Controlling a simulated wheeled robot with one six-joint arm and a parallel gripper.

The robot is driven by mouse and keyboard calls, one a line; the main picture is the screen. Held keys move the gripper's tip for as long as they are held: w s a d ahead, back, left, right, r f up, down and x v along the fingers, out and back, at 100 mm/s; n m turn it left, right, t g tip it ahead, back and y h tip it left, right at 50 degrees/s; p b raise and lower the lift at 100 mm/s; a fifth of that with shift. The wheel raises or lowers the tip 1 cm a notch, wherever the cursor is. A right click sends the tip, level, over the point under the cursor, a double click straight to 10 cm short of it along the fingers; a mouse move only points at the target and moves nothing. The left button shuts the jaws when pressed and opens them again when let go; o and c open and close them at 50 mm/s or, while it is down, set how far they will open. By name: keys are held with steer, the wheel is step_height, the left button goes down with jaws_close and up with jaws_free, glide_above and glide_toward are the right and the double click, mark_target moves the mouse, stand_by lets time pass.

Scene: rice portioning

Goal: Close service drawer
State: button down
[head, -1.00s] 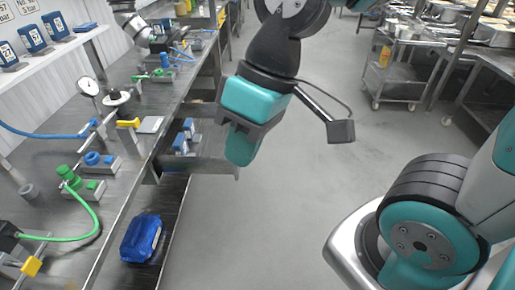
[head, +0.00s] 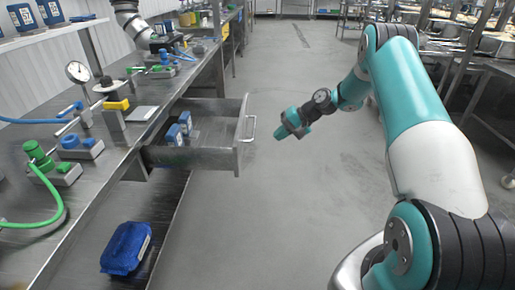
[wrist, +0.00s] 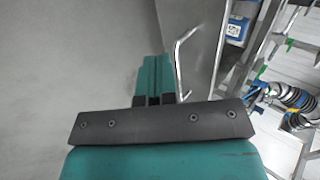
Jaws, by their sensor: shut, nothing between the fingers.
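The service drawer (head: 205,158) is a grey metal drawer pulled out from under the bench, with blue-and-white boxes (head: 179,130) inside at its left. Its bar handle (head: 250,128) is on the front at the right end. My gripper (head: 279,136) is to the right of the handle, apart from it in the head view, shut and empty. In the wrist view the shut fingers (wrist: 152,75) point toward the top, with the handle (wrist: 181,62) just right of them; I cannot tell the exact gap.
The steel bench (head: 95,170) runs along the left with valves, hoses and a gauge (head: 78,72). A blue packet (head: 126,248) lies on the lower shelf. The grey floor (head: 310,215) right of the drawer is clear. Racks and tables stand at the right back.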

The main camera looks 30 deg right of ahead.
steer(key=w+a+r+p+x, duration=0.1)
steer(key=r+x, duration=0.1)
steer(key=x, duration=1)
steer(key=shift+w+a+p, duration=0.15)
steer(key=shift+a+p, duration=0.15)
steer(key=shift+a, duration=0.2)
steer(key=shift+f, duration=0.1)
